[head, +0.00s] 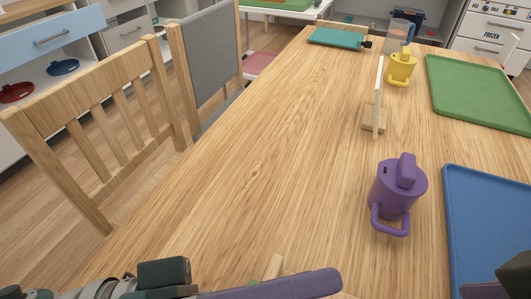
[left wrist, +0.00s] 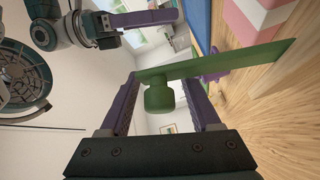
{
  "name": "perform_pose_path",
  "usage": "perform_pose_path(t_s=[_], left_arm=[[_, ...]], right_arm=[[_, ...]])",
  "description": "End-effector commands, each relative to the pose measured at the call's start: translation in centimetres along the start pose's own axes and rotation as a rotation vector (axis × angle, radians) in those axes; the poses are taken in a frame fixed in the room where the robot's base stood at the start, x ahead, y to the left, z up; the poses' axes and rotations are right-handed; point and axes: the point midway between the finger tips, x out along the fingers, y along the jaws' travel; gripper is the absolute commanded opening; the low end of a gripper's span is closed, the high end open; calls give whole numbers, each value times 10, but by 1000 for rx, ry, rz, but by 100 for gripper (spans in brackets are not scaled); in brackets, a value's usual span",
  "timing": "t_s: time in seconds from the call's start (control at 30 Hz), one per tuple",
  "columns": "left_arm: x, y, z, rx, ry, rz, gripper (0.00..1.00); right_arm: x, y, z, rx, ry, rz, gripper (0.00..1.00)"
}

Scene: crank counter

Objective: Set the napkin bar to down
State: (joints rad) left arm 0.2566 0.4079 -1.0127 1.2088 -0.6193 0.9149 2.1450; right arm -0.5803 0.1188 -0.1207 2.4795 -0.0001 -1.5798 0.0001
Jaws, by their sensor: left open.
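A green bar (left wrist: 225,63) with a rounded green knob (left wrist: 159,98) crosses the left wrist view, its far end reaching right over the wooden table. My left gripper (left wrist: 160,68) is open, with one purple finger on each side of the knob. I cannot tell whether either finger touches it. A pink and white block (left wrist: 258,18) stands beside the bar in the wrist view. My right gripper (head: 505,285) shows partly at the bottom right.
A purple lidded mug (head: 397,194) and a blue tray (head: 480,220) are on the right of the table. A wooden stand with an upright panel (head: 378,100), a yellow mug (head: 401,68) and a green tray (head: 475,88) lie farther back. The table's left half is clear; chairs (head: 95,115) line it.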

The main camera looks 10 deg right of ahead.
Motion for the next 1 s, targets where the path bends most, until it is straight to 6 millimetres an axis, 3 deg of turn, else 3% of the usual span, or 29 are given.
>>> perform_pose_path(t_s=[0.13,0.67,1.0], left_arm=[[0,0,0,0,0,0,62],[-1,-2,0,0,1,-5,2],[-2,-4,1,-1,2,-11,0]], right_arm=[[0,0,0,0,0,0,100],[0,0,0,0,1,1,100],[0,0,0,0,1,1,100]])
